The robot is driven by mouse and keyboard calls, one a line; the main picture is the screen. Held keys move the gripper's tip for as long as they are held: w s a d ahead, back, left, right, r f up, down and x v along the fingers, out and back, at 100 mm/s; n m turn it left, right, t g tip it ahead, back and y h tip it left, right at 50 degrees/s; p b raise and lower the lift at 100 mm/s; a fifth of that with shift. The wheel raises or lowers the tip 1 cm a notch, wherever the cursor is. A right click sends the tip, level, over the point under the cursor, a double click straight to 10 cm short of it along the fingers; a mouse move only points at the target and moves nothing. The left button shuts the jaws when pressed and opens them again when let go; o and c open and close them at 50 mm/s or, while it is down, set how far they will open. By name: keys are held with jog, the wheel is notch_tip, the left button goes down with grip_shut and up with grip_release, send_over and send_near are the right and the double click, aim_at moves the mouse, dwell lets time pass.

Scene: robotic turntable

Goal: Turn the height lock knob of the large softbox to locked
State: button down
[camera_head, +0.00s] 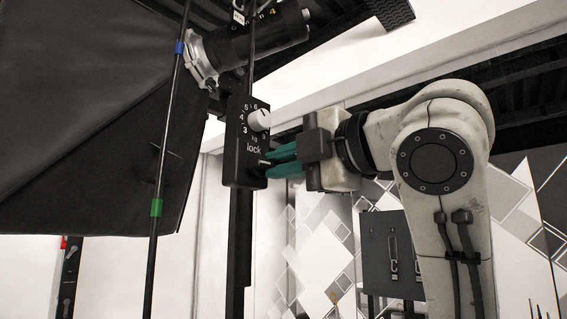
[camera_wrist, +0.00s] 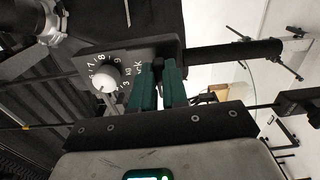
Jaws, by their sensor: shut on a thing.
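The large softbox (camera_head: 80,130) is a big black fabric box filling the left of the head view. To its right, a black control box (camera_head: 237,172) is fixed on a dark upright. The box carries a white dial with numbers (camera_head: 259,120) and, below it, the word "lock". The small height lock knob (camera_head: 264,162) is beside that word, mostly covered by my fingers. My gripper (camera_head: 268,164) has green fingers and reaches in from the right, shut on this knob. In the wrist view, the green fingers (camera_wrist: 159,70) meet the control box (camera_wrist: 140,52) right of the white dial (camera_wrist: 105,78). The knob's setting cannot be read.
A thin black pole (camera_head: 153,240) with blue and green bands stands in front of the softbox. A dark cylindrical lamp head (camera_head: 262,42) is above the control box. A grey panel (camera_head: 393,255) stands at the back below my arm.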

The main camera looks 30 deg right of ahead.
jog(key=shift+f+m, duration=0.1)
jog(key=shift+m, duration=0.2)
dwell(0.4)
jog(key=c, duration=1.1)
grip_release()
jog(key=shift+c, duration=0.2)
jog(key=b+v, duration=0.2)
jog(key=v, duration=0.8)
jog(key=shift+s+d+b, duration=0.15)
jog(key=shift+s+b, duration=0.15)
jog(key=shift+s, duration=0.1)
